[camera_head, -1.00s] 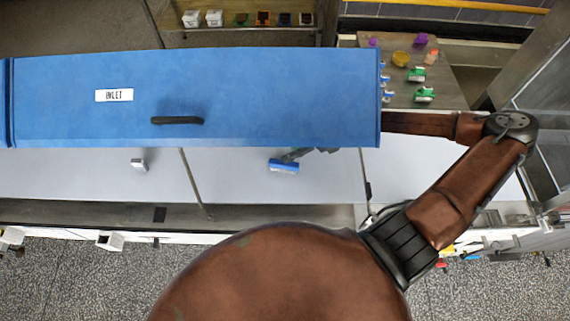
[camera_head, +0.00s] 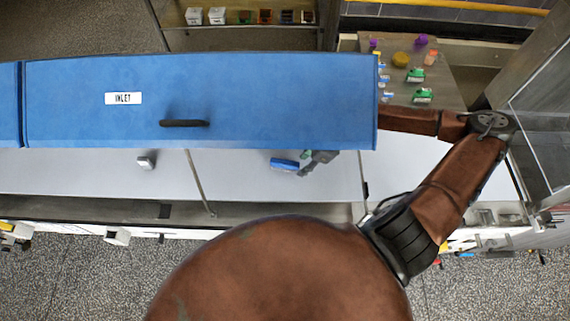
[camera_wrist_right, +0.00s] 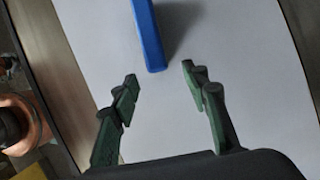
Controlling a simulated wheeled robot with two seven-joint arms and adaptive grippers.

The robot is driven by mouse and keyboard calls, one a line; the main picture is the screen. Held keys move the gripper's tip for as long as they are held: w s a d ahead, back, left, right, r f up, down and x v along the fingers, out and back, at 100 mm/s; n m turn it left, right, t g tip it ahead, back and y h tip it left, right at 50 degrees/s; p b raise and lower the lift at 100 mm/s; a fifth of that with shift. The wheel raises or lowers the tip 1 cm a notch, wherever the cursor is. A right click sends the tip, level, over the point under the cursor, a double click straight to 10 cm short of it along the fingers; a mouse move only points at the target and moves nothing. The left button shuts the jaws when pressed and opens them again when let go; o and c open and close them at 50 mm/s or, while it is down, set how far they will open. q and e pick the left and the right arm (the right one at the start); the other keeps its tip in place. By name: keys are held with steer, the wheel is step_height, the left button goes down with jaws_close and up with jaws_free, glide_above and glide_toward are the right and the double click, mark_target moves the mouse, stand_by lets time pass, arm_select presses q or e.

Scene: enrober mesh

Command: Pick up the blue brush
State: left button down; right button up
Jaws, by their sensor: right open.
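The blue brush (camera_head: 284,164) lies on the white surface below the front edge of the blue cover. In the right wrist view the end of the blue brush (camera_wrist_right: 148,40) shows just beyond my fingertips, roughly between their lines and nearer the left finger; the rest is cut off by the top edge. My right gripper (camera_wrist_right: 160,80) is open and empty, its green-padded fingers apart. In the head view my right gripper (camera_head: 308,162) reaches out from under the cover, just right of the brush. My left gripper is not in view.
The blue cover marked INLET (camera_head: 250,100) hangs over the surface and hides part of my right arm. A small white-grey block (camera_head: 147,162) lies to the left. Several small objects stand on a side table (camera_head: 440,92) at the upper right.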

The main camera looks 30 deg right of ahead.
mark_target(290, 163)
steer(key=shift+w+a, duration=0.5)
steer(key=shift+a, duration=0.15)
steer(key=shift+w+a+r+p, duration=0.15)
steer(key=shift+w+a+p, duration=0.4)
steer(key=shift+w+a, duration=0.35)
steer(key=shift+p+x, duration=0.55)
steer(key=shift+x, duration=0.6)
steer(key=shift+f, duration=0.45)
steer(key=shift+c, duration=0.7)
jaws_close()
